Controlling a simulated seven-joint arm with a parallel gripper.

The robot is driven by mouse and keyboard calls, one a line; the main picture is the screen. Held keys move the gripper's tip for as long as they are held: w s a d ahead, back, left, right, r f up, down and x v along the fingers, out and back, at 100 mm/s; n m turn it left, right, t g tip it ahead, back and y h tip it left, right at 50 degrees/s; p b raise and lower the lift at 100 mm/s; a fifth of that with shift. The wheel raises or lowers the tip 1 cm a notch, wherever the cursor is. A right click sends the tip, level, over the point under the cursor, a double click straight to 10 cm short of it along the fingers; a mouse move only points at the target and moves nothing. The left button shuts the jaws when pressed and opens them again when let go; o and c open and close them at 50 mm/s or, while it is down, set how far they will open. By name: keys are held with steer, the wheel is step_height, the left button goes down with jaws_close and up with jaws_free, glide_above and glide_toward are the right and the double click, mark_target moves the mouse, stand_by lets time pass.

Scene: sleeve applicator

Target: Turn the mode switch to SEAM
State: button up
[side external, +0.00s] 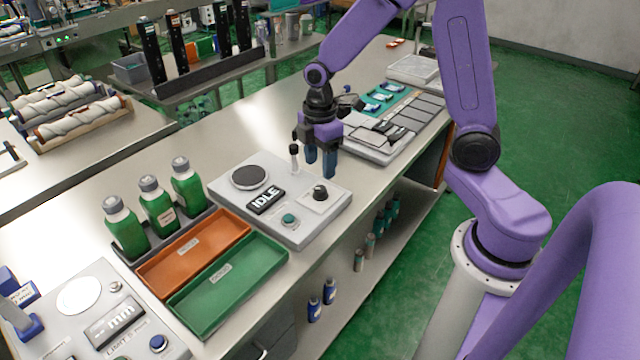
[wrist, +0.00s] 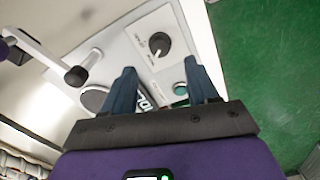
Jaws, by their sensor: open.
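The mode switch is a black rotary knob (side external: 320,192) on a light plate at the right end of a grey device (side external: 285,228). In the wrist view the knob (wrist: 159,43) stands ahead of my fingertips, with a white pointer mark and small labels too blurred to read. My gripper (side external: 321,170) is open and empty, above and behind the knob in the side view, not touching it. In the wrist view its two blue fingers (wrist: 163,80) are apart, with the knob beyond the gap between them. The device's display (side external: 265,200) reads IDLE.
A green button (side external: 289,219) and a round dark disc (side external: 248,177) are on the device. Orange (side external: 150,270) and green (side external: 185,303) trays and green bottles (side external: 158,205) stand left.

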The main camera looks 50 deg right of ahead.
mark_target(320, 189)
steer(key=shift+f, duration=3.5)
steer(key=c, duration=1)
